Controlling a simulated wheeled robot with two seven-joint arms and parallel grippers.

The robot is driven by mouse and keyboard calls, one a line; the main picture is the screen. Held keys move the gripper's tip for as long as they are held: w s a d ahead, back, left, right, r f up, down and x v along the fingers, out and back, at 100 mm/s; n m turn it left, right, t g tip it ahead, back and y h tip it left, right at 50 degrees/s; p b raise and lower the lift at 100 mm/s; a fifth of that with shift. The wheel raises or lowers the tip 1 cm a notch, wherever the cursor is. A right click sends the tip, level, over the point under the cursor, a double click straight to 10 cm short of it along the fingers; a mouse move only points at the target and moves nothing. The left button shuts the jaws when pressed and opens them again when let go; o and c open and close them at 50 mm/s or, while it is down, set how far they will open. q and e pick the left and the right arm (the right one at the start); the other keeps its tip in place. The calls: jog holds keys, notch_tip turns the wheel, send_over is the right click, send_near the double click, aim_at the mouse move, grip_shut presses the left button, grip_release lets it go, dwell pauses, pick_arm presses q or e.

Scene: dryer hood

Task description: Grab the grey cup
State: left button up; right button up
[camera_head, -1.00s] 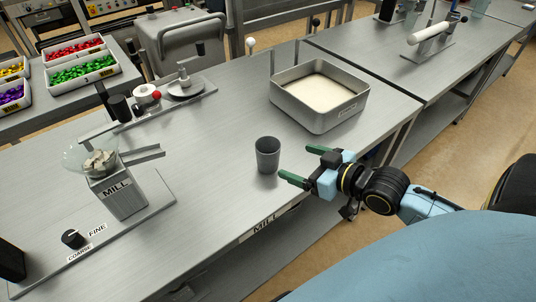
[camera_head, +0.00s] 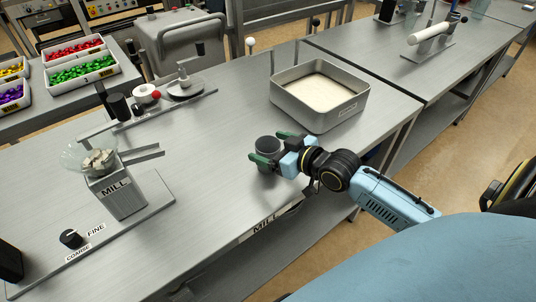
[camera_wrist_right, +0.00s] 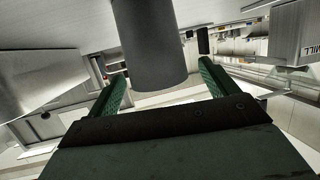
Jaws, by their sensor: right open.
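The grey cup (camera_head: 268,146) stands upright on the steel table (camera_head: 215,185), near its front edge. My right gripper (camera_head: 268,149) is open at the cup, with its green fingers on either side of it in the head view. In the right wrist view the cup (camera_wrist_right: 150,45) fills the space ahead, between the two open green fingers (camera_wrist_right: 160,80). Part of the cup is hidden behind the fingers in the head view. Whether a finger touches it I cannot tell. My left gripper is not in view.
A steel tray of pale powder (camera_head: 291,106) stands behind and right of the cup. The mill (camera_head: 121,192) with its glass bowl is at the left. A balance-like device (camera_head: 185,88) stands at the back. The table between mill and cup is clear.

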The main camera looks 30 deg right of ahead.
aim_at(263, 141)
jog(key=x, duration=0.3)
jog(key=shift+w, duration=0.2)
jog(key=c, duration=1.1)
